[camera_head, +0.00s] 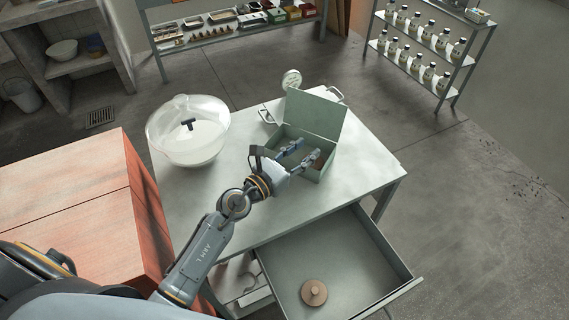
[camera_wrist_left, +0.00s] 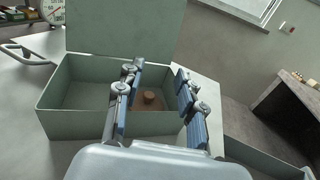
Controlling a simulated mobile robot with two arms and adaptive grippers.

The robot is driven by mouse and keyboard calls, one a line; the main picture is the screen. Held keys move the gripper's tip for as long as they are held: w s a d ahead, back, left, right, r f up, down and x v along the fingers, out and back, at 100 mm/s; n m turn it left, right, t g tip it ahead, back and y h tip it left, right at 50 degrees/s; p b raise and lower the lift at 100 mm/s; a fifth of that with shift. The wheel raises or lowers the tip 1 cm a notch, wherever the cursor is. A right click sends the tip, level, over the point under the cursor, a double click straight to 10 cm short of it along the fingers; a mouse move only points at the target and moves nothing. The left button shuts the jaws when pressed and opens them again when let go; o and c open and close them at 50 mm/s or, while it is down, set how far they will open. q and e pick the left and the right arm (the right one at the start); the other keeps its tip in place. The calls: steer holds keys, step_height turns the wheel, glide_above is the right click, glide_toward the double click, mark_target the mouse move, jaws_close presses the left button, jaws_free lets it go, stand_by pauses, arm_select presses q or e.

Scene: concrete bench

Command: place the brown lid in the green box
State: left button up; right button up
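The green box (camera_head: 326,118) stands on the table with its hinged cover raised at the back; it also shows in the wrist view (camera_wrist_left: 78,122). A brown lid with a small knob (camera_wrist_left: 151,99) lies inside the box, seen between my fingers in the wrist view. My left gripper (camera_head: 302,154) is over the box, its fingers apart, and it also shows in the wrist view (camera_wrist_left: 160,92). The fingers do not appear to touch the lid. A round brown lid with a knob (camera_head: 314,292) lies in the open drawer. My right gripper is not in view.
The table (camera_head: 365,165) carries a clear domed bowl (camera_head: 188,130) to the left and a dial gauge (camera_head: 291,79) behind the box. The drawer (camera_head: 335,250) is pulled out at the front. An orange cabinet (camera_head: 70,210) stands at left. The table's right part is clear.

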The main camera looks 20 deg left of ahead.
arm_select(q)
steer(key=b+v, duration=0.1)
steer(key=v, duration=0.7)
steer(key=shift+w, duration=0.1)
